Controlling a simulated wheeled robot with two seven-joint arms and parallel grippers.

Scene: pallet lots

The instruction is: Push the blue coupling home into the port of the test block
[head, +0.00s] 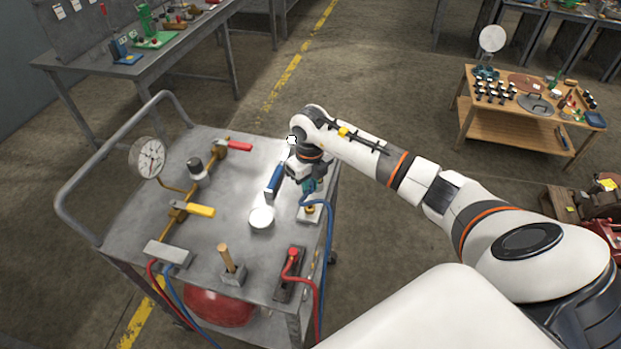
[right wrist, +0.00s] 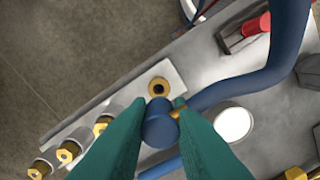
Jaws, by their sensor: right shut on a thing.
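The blue coupling (right wrist: 160,126) sits between the two green fingertips of my right gripper (right wrist: 160,106) in the right wrist view, with its blue hose (right wrist: 243,88) leading off to the right. The test block (right wrist: 176,80) is a pale metal block on the cart top. Its brass port (right wrist: 158,87) shows open just past the coupling, and the coupling is not in it. The height of the coupling above the port is hard to tell. In the head view my right gripper (head: 309,186) is over the test block (head: 309,215) and hides most of the coupling. My left gripper is out of view.
The grey cart (head: 140,225) also carries a gauge (head: 149,157), red (head: 238,146) and yellow (head: 200,210) valve handles, a white disc (head: 261,218), and a red coupling (head: 291,254) with its hose. Brass fittings (right wrist: 69,151) line the block's left side. Open floor lies right of the cart.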

